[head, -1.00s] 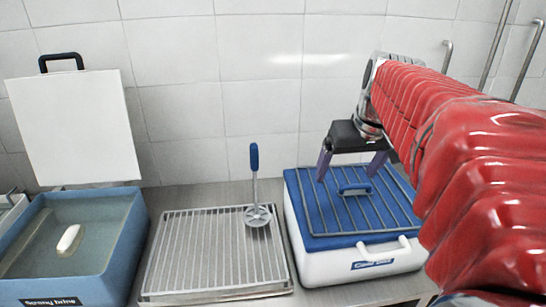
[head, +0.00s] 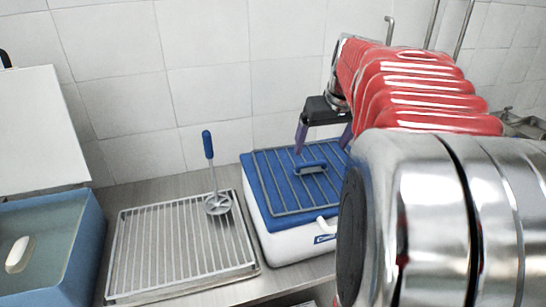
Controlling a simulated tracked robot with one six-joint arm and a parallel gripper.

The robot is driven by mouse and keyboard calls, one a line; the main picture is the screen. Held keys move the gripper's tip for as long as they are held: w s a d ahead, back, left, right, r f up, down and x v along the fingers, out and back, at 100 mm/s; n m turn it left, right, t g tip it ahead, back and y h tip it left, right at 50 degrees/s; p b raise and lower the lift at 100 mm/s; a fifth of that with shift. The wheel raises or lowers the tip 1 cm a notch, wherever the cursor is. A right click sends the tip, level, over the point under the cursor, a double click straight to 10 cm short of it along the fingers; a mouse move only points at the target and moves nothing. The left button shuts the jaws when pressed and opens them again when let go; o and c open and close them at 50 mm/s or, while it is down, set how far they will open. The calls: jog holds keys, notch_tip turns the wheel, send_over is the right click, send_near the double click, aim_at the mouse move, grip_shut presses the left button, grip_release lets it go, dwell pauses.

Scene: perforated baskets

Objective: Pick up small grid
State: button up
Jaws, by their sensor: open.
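The small grid (head: 283,205) is a grey wire rack lying on the blue lid of a white cooler box (head: 285,246) at centre right. A blue lid handle (head: 311,168) shows at the grid's middle. My gripper (head: 325,146) hangs above the far part of the grid with its two purple fingers spread and pointing down. It holds nothing. I cannot tell how far the fingertips are from the bars. My arm hides the right side of the grid and cooler.
A larger grid on a tray (head: 180,250) lies on the steel counter left of the cooler, with a blue-handled tool (head: 211,175) standing on it. A blue tub (head: 75,240) with an upright white lid (head: 40,125) is at far left. A tiled wall stands behind.

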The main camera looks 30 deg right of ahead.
send_over(312, 164)
jog(key=s, duration=0.2)
jog(key=shift+s+a+f, duration=0.1)
jog(key=shift+a+f, duration=0.05)
jog(key=shift+f, duration=1.05)
jog(key=shift+s+a+f, duration=0.1)
jog(key=shift+f, duration=1.1)
jog(key=shift+x, duration=2.65)
jog(key=shift+a, duration=0.15)
jog(key=shift+c, duration=0.3)
jog(key=c, duration=0.7)
jog(key=shift+r, duration=0.1)
jog(key=shift+c, duration=0.7)
jog(key=shift+w, duration=0.1)
